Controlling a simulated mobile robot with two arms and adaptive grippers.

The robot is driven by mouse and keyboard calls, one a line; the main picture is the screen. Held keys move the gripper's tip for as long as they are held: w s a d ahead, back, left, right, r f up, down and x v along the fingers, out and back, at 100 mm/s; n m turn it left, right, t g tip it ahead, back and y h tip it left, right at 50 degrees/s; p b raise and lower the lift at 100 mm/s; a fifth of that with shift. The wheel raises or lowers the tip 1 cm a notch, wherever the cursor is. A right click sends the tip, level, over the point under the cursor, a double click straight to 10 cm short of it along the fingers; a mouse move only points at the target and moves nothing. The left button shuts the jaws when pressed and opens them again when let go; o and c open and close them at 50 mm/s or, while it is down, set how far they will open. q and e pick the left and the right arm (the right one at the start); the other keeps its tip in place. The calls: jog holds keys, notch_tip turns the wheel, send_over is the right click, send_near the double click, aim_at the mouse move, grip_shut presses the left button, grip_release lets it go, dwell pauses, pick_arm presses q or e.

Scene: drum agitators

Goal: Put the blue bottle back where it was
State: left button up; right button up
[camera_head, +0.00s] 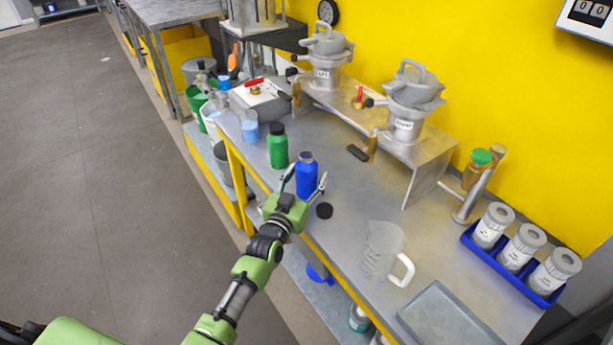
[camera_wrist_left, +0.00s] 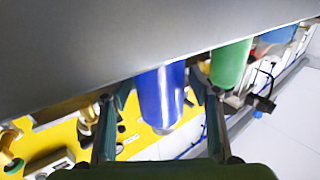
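The blue bottle (camera_head: 306,177) stands upright on the grey workbench (camera_head: 345,205), near its front edge. Its top shows no black cap, and a black cap (camera_head: 324,211) lies on the bench just in front of it. My left gripper (camera_head: 304,182) is open, with one finger on each side of the blue bottle. In the left wrist view, which is upside down, the blue bottle (camera_wrist_left: 162,98) sits between the spread fingers with gaps visible. A green bottle (camera_head: 278,147) with a black cap stands to the left; it also shows in the wrist view (camera_wrist_left: 230,65). My right gripper is not in view.
A clear jug (camera_head: 383,252) and a grey tray (camera_head: 449,318) are at the right on the bench. A raised shelf with two metal vessels (camera_head: 408,105) runs along the yellow wall. A beaker (camera_head: 249,127) stands left of the green bottle.

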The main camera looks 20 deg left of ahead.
pick_arm(q)
jog(key=shift+r, duration=0.15)
jog(key=s, duration=1.2)
jog(key=shift+a, duration=0.45)
